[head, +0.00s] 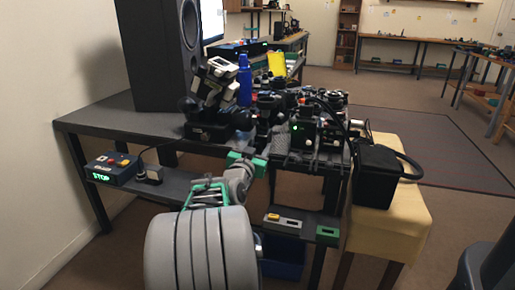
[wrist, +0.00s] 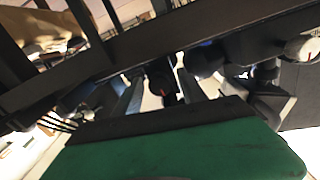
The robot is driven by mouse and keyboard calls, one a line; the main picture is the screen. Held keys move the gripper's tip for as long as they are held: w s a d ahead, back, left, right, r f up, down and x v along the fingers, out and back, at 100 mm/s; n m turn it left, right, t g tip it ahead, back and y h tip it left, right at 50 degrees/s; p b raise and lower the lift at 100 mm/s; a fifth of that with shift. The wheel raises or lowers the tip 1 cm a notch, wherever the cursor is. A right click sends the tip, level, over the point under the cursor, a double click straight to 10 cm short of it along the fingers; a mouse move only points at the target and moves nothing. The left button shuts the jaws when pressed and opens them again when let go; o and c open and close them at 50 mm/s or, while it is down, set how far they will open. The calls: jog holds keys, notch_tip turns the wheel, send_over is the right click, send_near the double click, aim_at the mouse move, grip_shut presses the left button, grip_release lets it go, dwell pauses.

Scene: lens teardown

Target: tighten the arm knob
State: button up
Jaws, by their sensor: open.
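My gripper (head: 246,163) is at the front edge of the cluttered dark table, below the equipment; its fingertips are hidden in the head view. In the wrist view, my gripper (wrist: 160,88) shows two grey fingers standing apart beyond its green and black body. In the head view, the knob cannot be picked out among the black devices (head: 300,130).
A black speaker (head: 155,55) and a blue bottle (head: 244,80) stand on the table (head: 95,122). A control box reading STOP (head: 110,170) sits on the lower shelf at left. A dark bar (wrist: 130,52) crosses the wrist view.

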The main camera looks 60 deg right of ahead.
jog(key=shift+c, duration=0.6)
grip_shut()
jog(key=shift+f+m+b, duration=0.2)
jog(key=shift+m+b, duration=0.2)
jog(key=shift+b, duration=0.55)
jog(key=shift+m+b, duration=0.3)
jog(key=shift+b, duration=0.05)
jog(key=shift+r, duration=0.2)
jog(key=shift+o, duration=0.6)
grip_release()
